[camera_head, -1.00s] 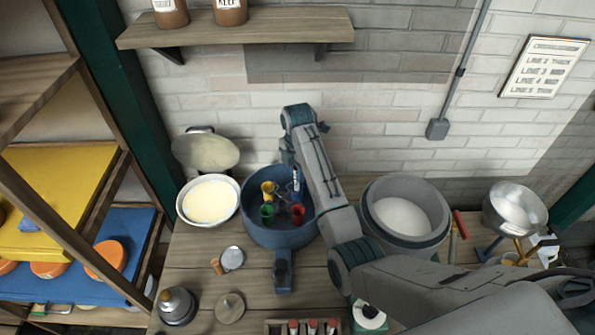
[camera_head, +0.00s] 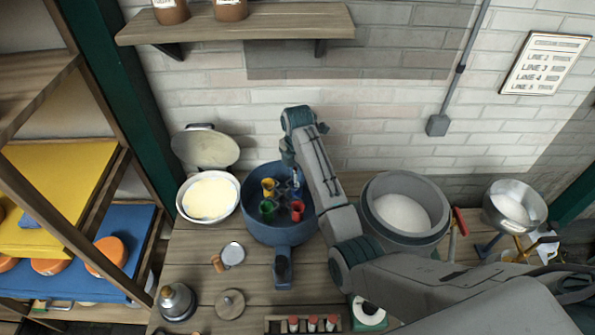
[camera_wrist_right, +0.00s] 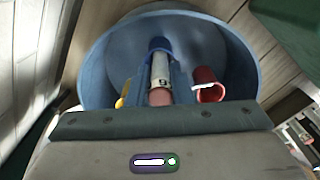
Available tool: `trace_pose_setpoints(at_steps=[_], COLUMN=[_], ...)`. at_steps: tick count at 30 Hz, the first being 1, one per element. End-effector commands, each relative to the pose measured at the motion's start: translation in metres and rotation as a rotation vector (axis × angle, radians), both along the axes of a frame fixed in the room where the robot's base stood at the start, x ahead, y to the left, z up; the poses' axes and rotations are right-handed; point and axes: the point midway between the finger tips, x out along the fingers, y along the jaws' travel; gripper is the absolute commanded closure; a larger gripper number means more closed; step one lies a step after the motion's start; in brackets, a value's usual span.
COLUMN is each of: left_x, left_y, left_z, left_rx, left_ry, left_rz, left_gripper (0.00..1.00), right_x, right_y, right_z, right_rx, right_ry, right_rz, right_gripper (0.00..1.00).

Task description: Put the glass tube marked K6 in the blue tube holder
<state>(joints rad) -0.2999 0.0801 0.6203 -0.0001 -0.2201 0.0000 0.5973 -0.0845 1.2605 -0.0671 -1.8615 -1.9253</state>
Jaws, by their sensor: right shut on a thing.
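My right gripper (camera_head: 294,184) is over the blue pan and shut on a glass tube. In the wrist view the tube (camera_wrist_right: 160,70) lies between the fingers, with a white label and a reddish end towards me. Only part of the label's marking shows, so I cannot read it whole. The blue tube holder (camera_wrist_right: 159,44) is at the tube's far end, in line with it. I cannot tell how deep the tube sits in it. The red holder (camera_head: 297,208), green holder (camera_head: 267,209) and yellow holder (camera_head: 268,187) are beside it. My left gripper is out of view.
The holders stand inside the blue pan (camera_head: 256,233). A white bowl (camera_head: 184,210) is left of it and a large grey pot (camera_head: 437,215) is right. A rack with several red-topped tubes (camera_head: 275,324) is at the front. The wall is close behind.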

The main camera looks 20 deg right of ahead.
Motion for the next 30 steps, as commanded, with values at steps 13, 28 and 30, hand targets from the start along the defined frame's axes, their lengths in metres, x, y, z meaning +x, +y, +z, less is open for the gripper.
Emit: trace_pose_setpoints(at_steps=[13,28,30], left_x=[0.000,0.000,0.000], left_y=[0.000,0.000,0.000], left_z=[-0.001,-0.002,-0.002], left_rx=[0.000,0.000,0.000], left_ry=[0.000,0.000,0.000], left_rz=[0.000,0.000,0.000], left_gripper=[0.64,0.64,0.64], right_x=[0.000,0.000,0.000], right_y=[0.000,0.000,0.000], right_z=[-0.005,-0.016,-0.016], right_rx=[0.000,0.000,0.000], right_ry=[0.000,0.000,0.000], right_rz=[0.000,0.000,0.000], right_gripper=[1.00,0.75,0.61])
